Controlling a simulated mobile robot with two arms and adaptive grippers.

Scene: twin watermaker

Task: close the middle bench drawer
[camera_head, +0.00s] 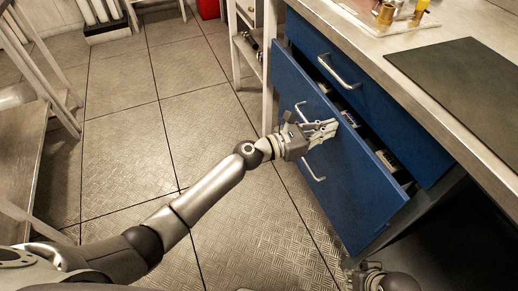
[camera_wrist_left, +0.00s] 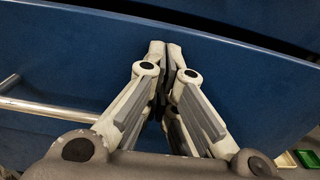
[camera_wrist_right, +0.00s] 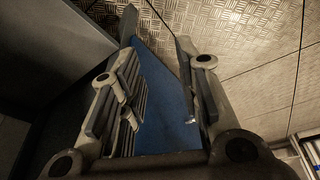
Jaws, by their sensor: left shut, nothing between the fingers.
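The middle bench drawer (camera_head: 365,178) has a blue front and stands partly pulled out, with a dark gap and some contents showing behind its top edge. Its bar handle (camera_head: 312,168) is on the front, partly hidden behind my left gripper (camera_head: 326,130). My left gripper is shut and empty, with its fingertips at the drawer front near the top edge; I cannot tell if they touch. In the left wrist view the closed fingertips (camera_wrist_left: 165,48) lie over the blue front, beside the handle (camera_wrist_left: 45,108). My right gripper (camera_wrist_right: 157,35) is open and empty, low by the bench.
The upper blue drawer (camera_head: 315,55) looks shut. The worktop (camera_head: 375,50) carries a dark mat (camera_head: 465,80) and a tray with small brass and yellow items. A shelf rack (camera_head: 245,50) stands beyond the bench. The tiled floor (camera_head: 130,130) left of the drawer is clear.

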